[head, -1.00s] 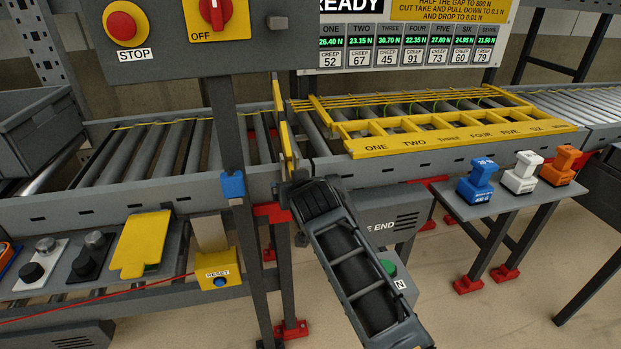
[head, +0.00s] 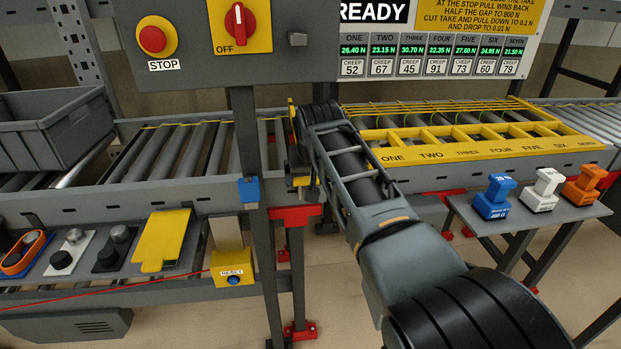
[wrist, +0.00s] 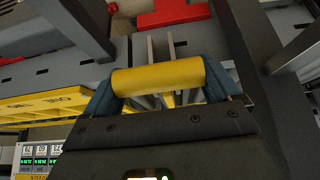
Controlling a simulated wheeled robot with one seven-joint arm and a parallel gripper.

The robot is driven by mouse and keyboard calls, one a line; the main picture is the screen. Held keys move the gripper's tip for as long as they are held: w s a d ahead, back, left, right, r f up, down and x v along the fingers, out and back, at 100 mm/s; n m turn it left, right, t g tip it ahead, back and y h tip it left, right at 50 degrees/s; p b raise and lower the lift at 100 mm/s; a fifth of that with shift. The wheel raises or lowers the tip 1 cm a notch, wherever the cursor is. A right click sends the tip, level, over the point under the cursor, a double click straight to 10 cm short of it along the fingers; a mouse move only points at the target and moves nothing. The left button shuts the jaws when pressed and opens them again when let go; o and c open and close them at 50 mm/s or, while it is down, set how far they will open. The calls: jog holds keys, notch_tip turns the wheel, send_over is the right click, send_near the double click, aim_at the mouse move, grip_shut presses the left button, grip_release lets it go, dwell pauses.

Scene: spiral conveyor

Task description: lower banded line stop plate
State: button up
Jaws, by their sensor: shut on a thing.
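The stop plate (head: 292,113) is a yellow upright plate at the gap between the left and right roller sections, mostly hidden behind my arm in the head view. A short yellow patch (head: 301,181) shows below my wrist; I cannot tell which part it is. In the wrist view my gripper (wrist: 163,88) is shut on a yellow cylindrical handle (wrist: 158,78), with a blue-grey finger at each end. The fingertips are hidden in the head view. The yellow frame with numbered lanes (head: 480,150) lies over the right rollers, with yellow bands running along its back.
A control panel (head: 230,35) on a dark post (head: 250,140) stands just left of my wrist. A side table (head: 530,222) at the right holds blue, white and orange weights. A yellow reset box (head: 233,268) and a grey crate (head: 55,130) are at the left.

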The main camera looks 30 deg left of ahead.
jog(key=shift+r, duration=0.15)
jog(key=o, duration=1.2)
jog(key=shift+a, duration=0.1)
jog(key=shift+v, duration=3.85)
